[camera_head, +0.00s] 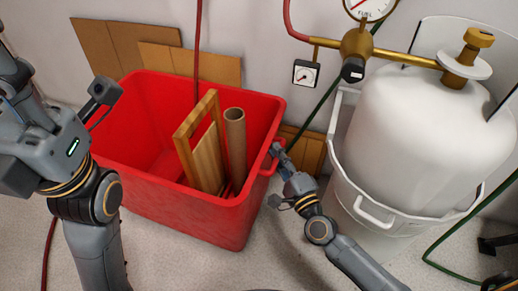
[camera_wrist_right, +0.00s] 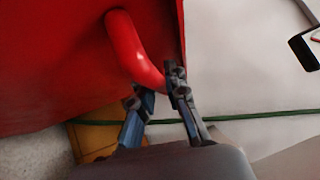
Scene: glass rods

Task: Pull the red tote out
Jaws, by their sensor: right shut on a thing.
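The red tote (camera_head: 205,218) stands on the floor against the wall. It holds a wooden frame, a wooden board and a cardboard tube. Its red loop handle (camera_wrist_right: 136,52) shows in the right wrist view, on the tote's right side in the head view. My right gripper (camera_head: 278,151) is at that handle, shut on it; its fingers (camera_wrist_right: 160,88) sit on either side of the handle's lower end. My left gripper's body is over the tote's left side in the head view; its fingers cannot be made out.
A white gas tank (camera_head: 415,135) stands in a white tub (camera_head: 385,218) close on the right, with a brass pipe and gauge (camera_head: 370,5) above. Brown panels (camera_head: 125,45) lean behind the tote. A green hose (camera_head: 318,108) runs behind my right gripper. Floor in front is mostly clear.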

